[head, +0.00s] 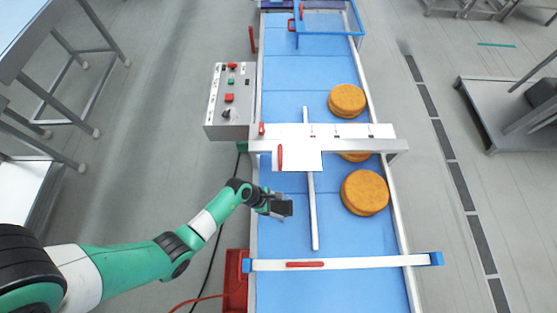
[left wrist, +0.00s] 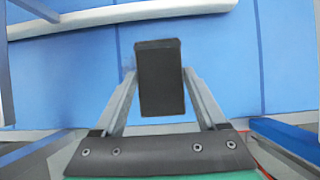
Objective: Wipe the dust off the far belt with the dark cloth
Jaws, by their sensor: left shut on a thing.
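My left gripper (head: 273,205) is shut on the dark cloth (head: 284,208), which looks like a small folded dark pad. The cloth also shows between both fingers in the left wrist view (left wrist: 160,85). It is over the left side of the near stretch of blue belt (head: 285,282), on the near side of the white bridge; I cannot tell whether it touches the belt. The far stretch of blue belt (head: 284,88) lies beyond the bridge. I cannot make out dust on it. My right gripper is not in view.
The white bridge (head: 375,131) crosses the belt, and a thin white rail (head: 314,215) runs lengthwise under it. Round breaded cakes (head: 365,192) lie right of the rail. A near crossbar (head: 385,262), a control box (head: 230,100) and a blue-framed guard (head: 330,20) stand around.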

